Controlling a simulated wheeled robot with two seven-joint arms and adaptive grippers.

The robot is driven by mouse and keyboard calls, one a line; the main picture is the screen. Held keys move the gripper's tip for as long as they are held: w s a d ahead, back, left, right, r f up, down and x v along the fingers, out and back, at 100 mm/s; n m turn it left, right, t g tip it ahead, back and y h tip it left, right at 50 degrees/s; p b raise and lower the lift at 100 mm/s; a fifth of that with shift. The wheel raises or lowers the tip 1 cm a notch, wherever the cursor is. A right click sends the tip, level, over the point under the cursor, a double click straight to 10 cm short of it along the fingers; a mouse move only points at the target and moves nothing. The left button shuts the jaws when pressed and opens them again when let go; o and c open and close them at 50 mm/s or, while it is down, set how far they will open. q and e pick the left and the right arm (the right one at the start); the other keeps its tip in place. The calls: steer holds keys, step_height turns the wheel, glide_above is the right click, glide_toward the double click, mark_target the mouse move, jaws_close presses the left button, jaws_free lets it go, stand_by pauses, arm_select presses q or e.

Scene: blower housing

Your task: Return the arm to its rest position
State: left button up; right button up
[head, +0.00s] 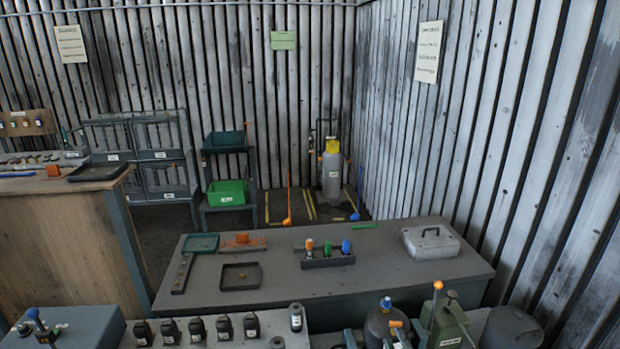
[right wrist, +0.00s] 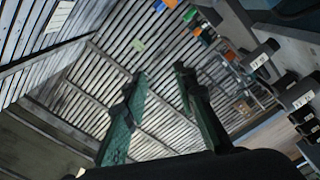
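My right gripper (right wrist: 160,75) shows in the right wrist view with its two teal fingers clearly apart. My left gripper is in neither view. The rest position itself is not marked in the frames.
The near bench carries a row of black parts (head: 196,329), a green press-like device (head: 446,320) and a dark cylinder (head: 383,324). Behind stands a grey table (head: 400,275) with a grey case (head: 431,242) and a small rack (head: 327,261). A wooden bench (head: 60,240) is at left.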

steer(key=s+d+f+m+g+h, duration=0.2)
steer(key=s+d+f+m+g, duration=0.25)
steer(key=s+f, duration=0.35)
steer(key=s+d+f+m+g+h, duration=0.2)
steer(key=s+d+f+m+g, duration=0.25)
steer(key=f, duration=0.65)
steer(key=s+d+f+m+g, duration=0.25)
steer(key=s+f, duration=0.25)
steer(key=s, duration=0.6)
steer(key=s+d+f+m+g, duration=0.1)
steer(key=s+f+m+g, duration=0.3)
steer(key=s, duration=0.6)
steer(key=s+a+f+n, duration=0.1)
steer(key=s+f, duration=0.1)
steer(key=f, duration=1.3)
steer(key=s+a+f+n, duration=0.1)
steer(key=f+n, duration=0.1)
steer(key=f, duration=1.4)
steer(key=s+f+g+y, duration=0.1)
steer(key=s+f, duration=1.6)
steer(key=s, duration=0.2)
steer(key=shift+s+d+f, duration=0.15)
steer(key=shift+s+d, duration=0.05)
steer(key=shift+d, duration=0.1)
